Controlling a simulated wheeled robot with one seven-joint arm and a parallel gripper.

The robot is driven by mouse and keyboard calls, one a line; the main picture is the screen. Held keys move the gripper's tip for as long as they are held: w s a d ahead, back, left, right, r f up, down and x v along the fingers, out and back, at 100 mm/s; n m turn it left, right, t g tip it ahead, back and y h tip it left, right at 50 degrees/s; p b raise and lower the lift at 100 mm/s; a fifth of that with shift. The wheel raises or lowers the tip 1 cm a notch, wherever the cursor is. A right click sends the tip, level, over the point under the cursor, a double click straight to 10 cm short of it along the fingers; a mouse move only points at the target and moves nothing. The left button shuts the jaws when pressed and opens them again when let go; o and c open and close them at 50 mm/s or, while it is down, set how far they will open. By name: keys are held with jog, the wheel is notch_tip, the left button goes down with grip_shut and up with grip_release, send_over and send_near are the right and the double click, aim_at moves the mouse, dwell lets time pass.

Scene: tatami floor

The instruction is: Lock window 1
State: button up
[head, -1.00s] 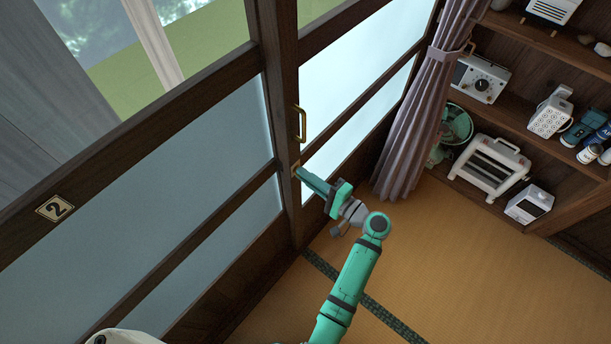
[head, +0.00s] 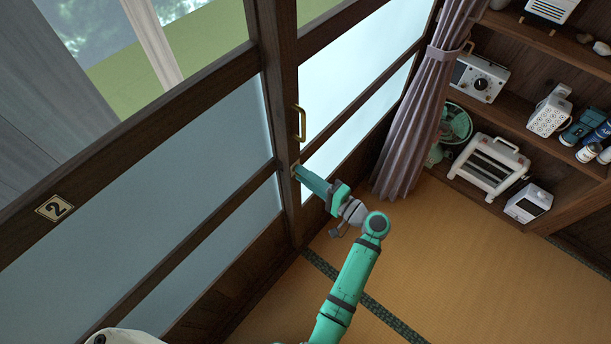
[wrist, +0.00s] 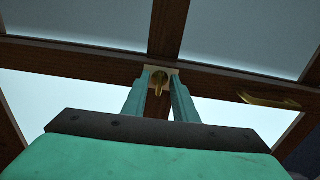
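A small brass latch (wrist: 158,82) on a pale plate is set in the dark wooden window frame, its lever pointing down in the wrist view. My gripper (wrist: 159,92) has its fingers apart, one on each side of the lever, with the tips near the plate. I cannot tell whether either finger touches the lever. In the head view my gripper (head: 299,173) reaches the frame post below a brass pull handle (head: 301,124), and the latch is mostly hidden there. The handle also shows in the wrist view (wrist: 268,101). No number 1 plate is visible.
The left window panel (head: 150,215) carries a number 2 plate (head: 54,208). A tied curtain (head: 415,125) hangs right of the windows. Shelves (head: 530,45) with appliances stand at the right. The tatami floor (head: 480,270) is clear.

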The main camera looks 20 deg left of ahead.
jog(key=shift+d, duration=0.15)
jog(key=v, duration=1)
jog(key=shift+s+d, duration=0.2)
dwell(0.3)
